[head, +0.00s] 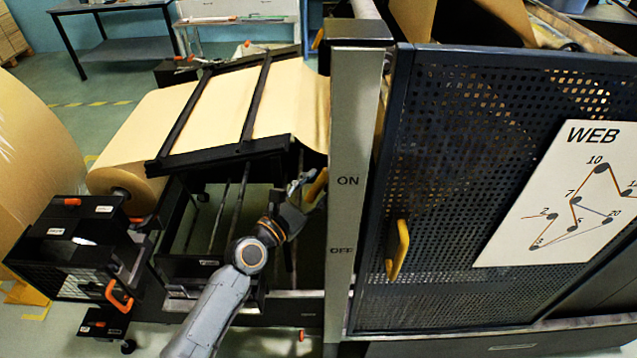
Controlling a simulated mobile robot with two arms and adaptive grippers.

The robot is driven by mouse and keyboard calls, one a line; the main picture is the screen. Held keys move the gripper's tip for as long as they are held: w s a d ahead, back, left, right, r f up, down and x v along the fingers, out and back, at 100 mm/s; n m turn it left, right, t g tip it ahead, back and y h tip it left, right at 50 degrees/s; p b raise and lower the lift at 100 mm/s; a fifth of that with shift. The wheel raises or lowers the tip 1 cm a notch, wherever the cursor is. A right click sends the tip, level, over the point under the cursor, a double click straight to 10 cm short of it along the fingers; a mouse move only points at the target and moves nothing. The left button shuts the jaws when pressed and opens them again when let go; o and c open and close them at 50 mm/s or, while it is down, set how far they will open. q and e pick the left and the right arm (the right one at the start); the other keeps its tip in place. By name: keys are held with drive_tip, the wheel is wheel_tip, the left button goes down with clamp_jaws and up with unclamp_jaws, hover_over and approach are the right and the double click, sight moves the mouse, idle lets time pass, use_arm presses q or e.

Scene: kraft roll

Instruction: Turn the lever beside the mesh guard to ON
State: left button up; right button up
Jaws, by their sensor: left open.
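The mesh guard (440,130) is a dark perforated door on the right with a yellow handle (398,250). Left of it stands a pale grey post (352,110) marked ON above and OFF below. A short yellow-orange lever (317,187) shows at the post's left edge, level with the ON mark and slanted. My left gripper (303,187) is open, with its fingers beside the lever. I cannot tell whether they touch it. The lever's pivot is hidden. My right gripper is not in view.
A brown paper roll (130,150) feeds through a black frame (220,152) behind my left arm. A black cabinet (75,245) with an orange handle stands at the lower left. A WEB diagram sheet (560,195) hangs on the guard.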

use_arm(q)
drive_tip(key=shift+w+d, duration=0.25)
drive_tip(key=shift+w, duration=0.15)
drive_tip(key=shift+c, duration=0.5)
clamp_jaws()
